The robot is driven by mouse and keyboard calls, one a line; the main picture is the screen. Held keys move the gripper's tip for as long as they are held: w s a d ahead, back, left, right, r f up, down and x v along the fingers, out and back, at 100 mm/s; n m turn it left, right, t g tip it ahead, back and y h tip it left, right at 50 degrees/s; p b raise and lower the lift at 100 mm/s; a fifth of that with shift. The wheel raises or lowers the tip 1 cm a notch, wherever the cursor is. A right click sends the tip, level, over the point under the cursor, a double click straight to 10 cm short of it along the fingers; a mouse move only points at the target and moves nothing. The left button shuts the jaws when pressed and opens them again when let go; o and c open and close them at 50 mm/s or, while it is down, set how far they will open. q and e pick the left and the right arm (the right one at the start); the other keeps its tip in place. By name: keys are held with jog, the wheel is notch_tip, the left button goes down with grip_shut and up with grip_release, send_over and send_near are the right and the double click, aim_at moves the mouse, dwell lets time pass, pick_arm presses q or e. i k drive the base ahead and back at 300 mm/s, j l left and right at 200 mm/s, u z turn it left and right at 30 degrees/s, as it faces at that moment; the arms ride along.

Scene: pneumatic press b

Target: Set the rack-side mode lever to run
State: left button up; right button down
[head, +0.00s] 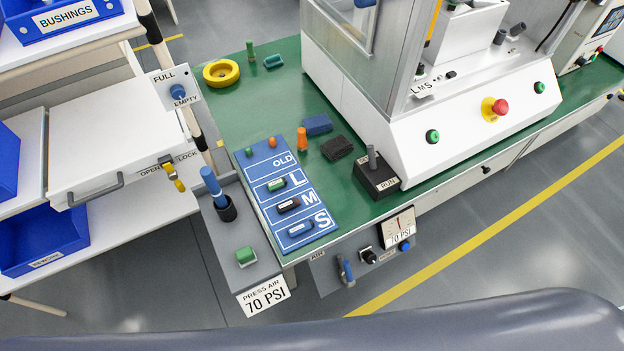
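Beside the rack, a lever with a blue handle (212,186) stands in a black collar on a narrow grey panel (233,235) at the left edge of the green bench. It leans toward the upper left. I can read no run marking beside it. A second, grey lever (372,157) stands nearly upright on a black box (377,179) in front of the press; its small label is hard to read. I cannot tell for certain which one is the mode lever. Neither of my grippers is in view.
The grey panel also carries a green block (246,256). A blue L/M/S board (268,193) with small parts lies right of it. The rack has a FULL/EMPTY knob (178,93) and a yellow OPEN/LOCK handle (180,185). The white press (450,125) stands at the back right.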

aim_at(369, 148)
jog(key=k+j, duration=0.1)
jog(key=j, duration=0.3)
jog(key=k+j, duration=0.15)
jog(key=j, duration=0.25)
jog(key=k+j, duration=0.1)
jog(key=j, duration=0.3)
